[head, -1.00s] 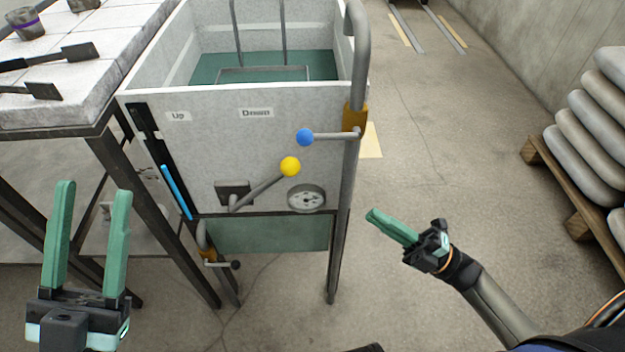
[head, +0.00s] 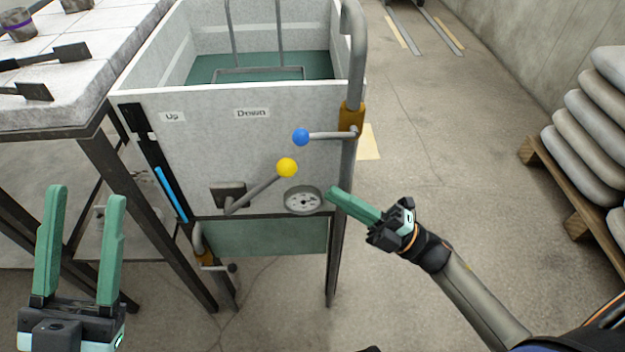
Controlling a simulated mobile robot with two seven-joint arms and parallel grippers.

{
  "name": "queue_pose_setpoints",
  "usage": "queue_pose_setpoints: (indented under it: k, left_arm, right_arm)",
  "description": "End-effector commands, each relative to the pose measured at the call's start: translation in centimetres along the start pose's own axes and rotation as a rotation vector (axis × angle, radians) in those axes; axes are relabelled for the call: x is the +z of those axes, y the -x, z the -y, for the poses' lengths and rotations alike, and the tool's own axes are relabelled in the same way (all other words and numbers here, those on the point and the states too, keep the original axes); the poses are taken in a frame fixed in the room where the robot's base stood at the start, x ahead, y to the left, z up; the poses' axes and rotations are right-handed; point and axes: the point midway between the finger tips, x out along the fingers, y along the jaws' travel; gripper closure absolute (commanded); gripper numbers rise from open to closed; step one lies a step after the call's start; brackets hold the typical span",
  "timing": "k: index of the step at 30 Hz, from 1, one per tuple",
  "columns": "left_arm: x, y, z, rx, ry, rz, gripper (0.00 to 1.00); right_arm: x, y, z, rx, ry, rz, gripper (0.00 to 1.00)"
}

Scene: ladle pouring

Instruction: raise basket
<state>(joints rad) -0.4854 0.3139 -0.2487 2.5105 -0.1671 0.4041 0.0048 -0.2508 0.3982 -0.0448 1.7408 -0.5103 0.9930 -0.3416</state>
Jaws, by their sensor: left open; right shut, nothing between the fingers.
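A grey tank (head: 210,155) stands in the middle, with teal liquid (head: 205,68) inside. A wire basket frame (head: 262,73) sits in the liquid, with thin rods rising from it. The front panel carries "Up" (head: 172,117) and "Down" (head: 252,113) labels. A lever with a yellow knob (head: 287,168) slants up to the right, on the "Down" side. A valve lever with a blue knob (head: 301,137) is on the right pipe. My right gripper (head: 334,194) is shut and empty, its tips close to the gauge and below right of the yellow knob. My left gripper (head: 87,192) is open and empty at lower left.
A round gauge (head: 303,200) is on the panel below the yellow knob. A pipe (head: 350,80) runs down the tank's right side. A tiled table (head: 85,75) with tools is at left. Stacked sacks (head: 590,130) lie on a pallet at right. The floor between is clear.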

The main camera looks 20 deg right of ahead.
Motion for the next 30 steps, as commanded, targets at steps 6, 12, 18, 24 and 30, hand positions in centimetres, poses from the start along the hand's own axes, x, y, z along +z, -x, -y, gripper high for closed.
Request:
queue_pose_setpoints:
  k: [6,12,18,24,30]
  left_arm:
    - [0.4,0.4,-0.2,0.003,-0.004,0.002,0.5]
    - [0.5,0.5,-0.3,0.005,-0.007,0.004,0.5]
    - [0.5,0.5,-0.3,0.005,-0.006,0.005,0.5]
    - [0.5,0.4,-0.3,0.005,-0.005,0.005,0.5]
    - [-0.9,-1.0,0.3,0.006,-0.016,0.003,0.5]
  right_arm:
    - [0.0,-4.0,0.0,0.003,0.002,-0.003,1.0]
    - [0.0,-5.6,0.0,0.001,0.0,-0.001,1.0]
    - [0.0,-5.9,0.0,0.0,0.0,0.0,1.0]
    - [0.0,-5.9,0.0,-0.001,0.0,0.0,1.0]
    - [-0.3,-6.9,-0.9,-0.039,0.01,0.0,1.0]
